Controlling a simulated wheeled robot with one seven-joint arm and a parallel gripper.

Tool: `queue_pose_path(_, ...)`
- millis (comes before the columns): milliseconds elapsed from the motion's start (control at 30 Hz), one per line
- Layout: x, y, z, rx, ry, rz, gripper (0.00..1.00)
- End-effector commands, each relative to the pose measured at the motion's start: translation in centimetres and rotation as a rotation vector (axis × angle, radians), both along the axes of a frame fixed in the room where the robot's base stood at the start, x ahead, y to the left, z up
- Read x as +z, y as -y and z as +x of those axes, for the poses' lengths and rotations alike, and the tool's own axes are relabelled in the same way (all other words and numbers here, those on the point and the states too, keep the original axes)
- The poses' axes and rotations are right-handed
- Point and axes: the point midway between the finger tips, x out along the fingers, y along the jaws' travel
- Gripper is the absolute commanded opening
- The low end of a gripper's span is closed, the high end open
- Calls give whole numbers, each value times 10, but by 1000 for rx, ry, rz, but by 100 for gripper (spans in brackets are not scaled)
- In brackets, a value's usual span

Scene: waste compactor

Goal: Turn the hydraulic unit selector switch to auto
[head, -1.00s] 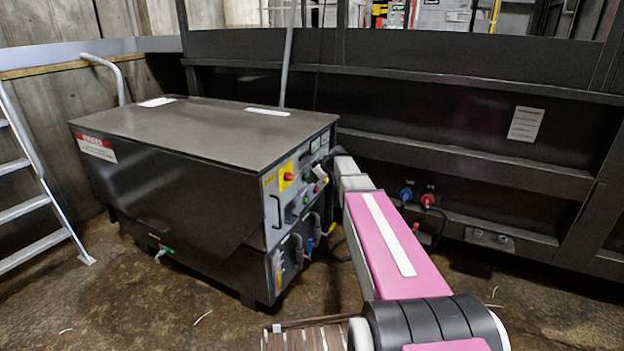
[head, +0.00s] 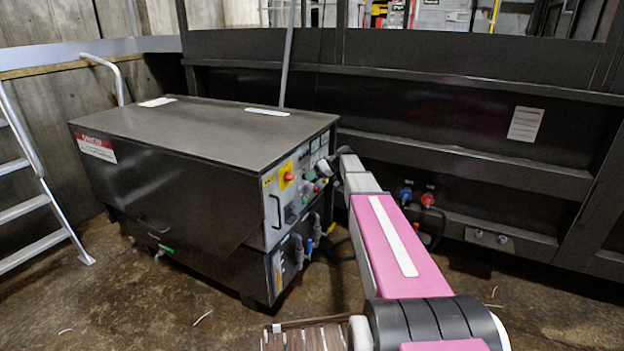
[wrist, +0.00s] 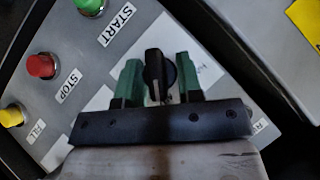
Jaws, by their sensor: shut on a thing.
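The selector switch (wrist: 155,66), a black knob with a pointer ridge, is on the grey panel of the hydraulic unit (head: 175,185). In the wrist view its ridge runs nearly upright, tilted slightly. My gripper (wrist: 157,76) has its two green fingers either side of the knob, shut on it. The switch's position labels are mostly hidden by the gripper, so its setting cannot be read. In the head view my gripper (head: 324,168) reaches the control panel at the unit's right end, and the knob itself cannot be made out.
On the panel are a green START button (wrist: 90,6), a red STOP button (wrist: 41,66) and a yellow FILL button (wrist: 12,115). The yellow-backed red knob (head: 288,176) is near my gripper. The dark compactor wall (head: 470,130) stands behind, with blue and red connectors.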

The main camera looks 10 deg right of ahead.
Motion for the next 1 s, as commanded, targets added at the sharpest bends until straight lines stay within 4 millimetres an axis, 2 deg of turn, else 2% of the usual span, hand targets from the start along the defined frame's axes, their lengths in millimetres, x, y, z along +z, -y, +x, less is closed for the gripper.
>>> queue_pose_path(300, 0, 1, 1, -2, -101, 74, 10)
queue_pose_path(833, -1, 1, 1, -3, -119, 87, 10)
queue_pose_path(867, -1, 1, 1, -3, -119, 87, 39)
queue_pose_path(1000, -1, 1, 1, -2, -119, 87, 39)
